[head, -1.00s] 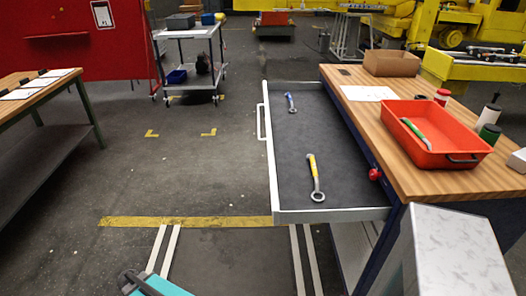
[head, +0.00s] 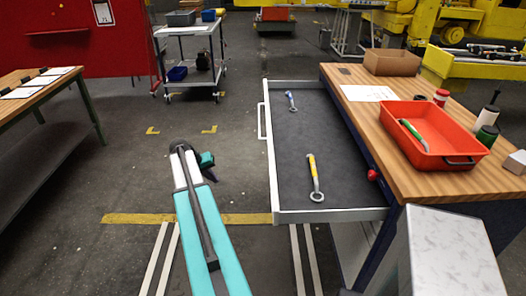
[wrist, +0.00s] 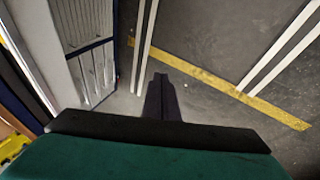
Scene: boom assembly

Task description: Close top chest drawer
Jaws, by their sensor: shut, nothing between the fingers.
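The top chest drawer (head: 274,190) is pulled far out to the left from under the wooden-topped bench in the head view. Its white handle (head: 261,122) is on its left front face. A yellow-handled wrench (head: 315,180) and a smaller blue-handled tool (head: 291,101) lie on its dark floor. My arm reaches up from the bottom of the head view, left of the drawer and apart from it. My gripper (wrist: 161,84) shows in the wrist view with its dark fingers together and empty, over the floor. In the head view its fingers are too small to make out.
The bench top (head: 375,135) holds a red tray (head: 455,158), a cardboard box (head: 392,62) and several bottles. A light block (head: 455,255) stands at the front right. A cart (head: 190,60) and a table (head: 40,90) stand left. The floor left of the drawer is clear.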

